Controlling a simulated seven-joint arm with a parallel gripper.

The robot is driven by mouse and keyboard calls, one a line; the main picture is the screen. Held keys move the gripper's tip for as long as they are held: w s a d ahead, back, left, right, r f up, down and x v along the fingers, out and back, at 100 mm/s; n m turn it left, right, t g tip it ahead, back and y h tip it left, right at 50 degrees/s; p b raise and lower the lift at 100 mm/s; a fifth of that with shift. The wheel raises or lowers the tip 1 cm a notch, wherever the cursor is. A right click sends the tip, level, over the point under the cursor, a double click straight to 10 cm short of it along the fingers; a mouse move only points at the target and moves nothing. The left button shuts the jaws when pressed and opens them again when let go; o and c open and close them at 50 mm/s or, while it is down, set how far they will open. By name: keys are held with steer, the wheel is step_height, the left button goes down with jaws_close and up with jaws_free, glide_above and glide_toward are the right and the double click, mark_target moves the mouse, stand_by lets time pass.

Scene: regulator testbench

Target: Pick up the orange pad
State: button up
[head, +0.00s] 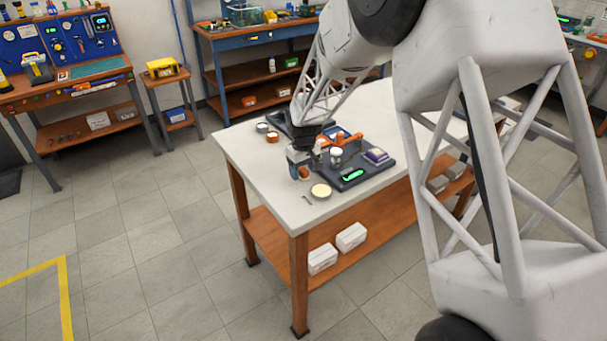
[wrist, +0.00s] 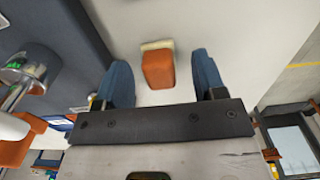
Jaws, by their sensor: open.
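The orange pad (wrist: 158,70) is a small block with a cream-coloured edge at its far end. In the wrist view it lies on the pale tabletop, between and slightly beyond the two blue fingers. My gripper (wrist: 161,75) is open, with a visible gap on each side of the pad. In the head view my gripper (head: 300,161) is low over the near left part of the white table, and the pad (head: 305,174) shows as a small orange patch just under it. Contact between fingers and pad cannot be seen.
Right beside my gripper is a dark test fixture (head: 352,184) with a green display, an orange part and metal fittings. A cream disc (head: 320,191) lies in front of it. The white table's (head: 265,165) left edge is close. Shelves and a blue tool board (head: 68,40) stand behind.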

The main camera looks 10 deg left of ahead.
mark_target(304, 170)
steer(key=shift+f, duration=0.2)
steer(key=shift+c, duration=0.5)
steer(key=c, duration=1)
steer(key=shift+o, duration=0.2)
steer(key=shift+r, duration=0.1)
steer(key=shift+r, duration=0.85)
steer(key=shift+s+d+r, duration=0.1)
steer(key=shift+s+r, duration=0.1)
steer(key=shift+r, duration=0.7)
steer(key=s+d, duration=0.2)
steer(key=s, duration=0.2)
steer(key=s+d+r, duration=0.1)
steer(key=s+d, duration=0.1)
steer(key=s, duration=0.3)
steer(key=s+d, duration=0.2)
steer(key=s, duration=0.3)
steer(key=shift+s+d+r, duration=0.1)
steer(key=shift+s+r, duration=0.05)
